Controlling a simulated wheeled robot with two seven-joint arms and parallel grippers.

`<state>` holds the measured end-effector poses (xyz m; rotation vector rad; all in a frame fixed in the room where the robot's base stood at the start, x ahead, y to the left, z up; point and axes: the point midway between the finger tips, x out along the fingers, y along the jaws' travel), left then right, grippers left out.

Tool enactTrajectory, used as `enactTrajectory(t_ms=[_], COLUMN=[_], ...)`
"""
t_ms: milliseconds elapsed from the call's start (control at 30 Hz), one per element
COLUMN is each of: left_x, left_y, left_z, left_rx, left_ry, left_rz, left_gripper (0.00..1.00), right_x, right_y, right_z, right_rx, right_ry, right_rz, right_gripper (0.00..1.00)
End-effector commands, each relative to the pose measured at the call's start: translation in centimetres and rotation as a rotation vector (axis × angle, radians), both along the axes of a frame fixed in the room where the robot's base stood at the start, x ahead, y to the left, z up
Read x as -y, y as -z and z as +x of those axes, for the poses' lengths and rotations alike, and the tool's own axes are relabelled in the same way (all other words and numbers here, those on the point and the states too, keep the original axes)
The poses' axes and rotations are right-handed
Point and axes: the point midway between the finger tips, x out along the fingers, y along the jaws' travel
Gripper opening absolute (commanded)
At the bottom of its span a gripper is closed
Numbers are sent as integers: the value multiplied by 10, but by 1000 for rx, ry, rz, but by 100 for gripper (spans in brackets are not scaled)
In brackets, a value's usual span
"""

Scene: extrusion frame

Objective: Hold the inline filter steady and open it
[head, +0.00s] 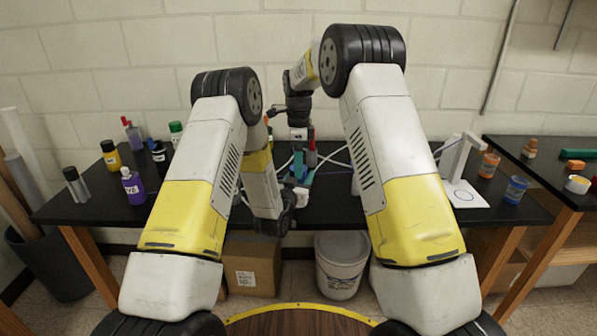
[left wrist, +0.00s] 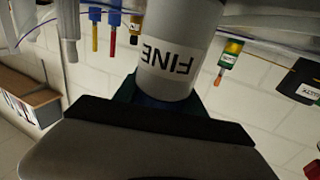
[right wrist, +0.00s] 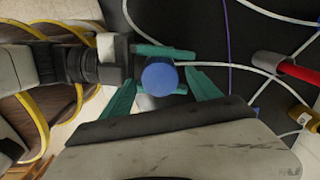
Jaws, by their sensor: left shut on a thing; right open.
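The inline filter is a grey-white cylinder with a "FINE" label (left wrist: 168,60) and a round blue end (right wrist: 160,76). In the left wrist view, my left gripper (left wrist: 160,98) has its teal fingers closed on the filter. In the right wrist view, the blue end faces the camera, with the left gripper's teal fingers beside it. My right gripper (right wrist: 158,82) is open, one teal finger on each side of the blue end, with visible gaps. In the head view, my right gripper (head: 299,160) points down above the left one; the filter is mostly hidden there.
The black bench (head: 350,212) holds bottles at the left, including a purple one (head: 133,186). A white stand (head: 455,160) and orange and blue jars are at the right. Pale tubes and a red-ended cylinder (right wrist: 295,68) lie near the grippers.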

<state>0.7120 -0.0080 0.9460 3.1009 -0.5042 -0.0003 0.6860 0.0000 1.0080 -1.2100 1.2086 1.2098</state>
Motion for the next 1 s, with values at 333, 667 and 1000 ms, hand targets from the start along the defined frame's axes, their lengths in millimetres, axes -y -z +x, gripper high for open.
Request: enactTrajectory(t_ms=[333,667,1000], left_x=[0,-1,-17], left_y=[0,0,1], left_z=[0,-2,-51], left_rx=[0,0,-3], left_ry=[0,0,0], left_rz=[0,0,1], left_gripper=[74,74,74], right_x=[0,0,0], right_y=[-1,-1,-1], right_z=[0,0,0], right_rx=[0,0,0], right_ry=[1,1,1], right_rz=[0,0,0], right_gripper=[71,71,71])
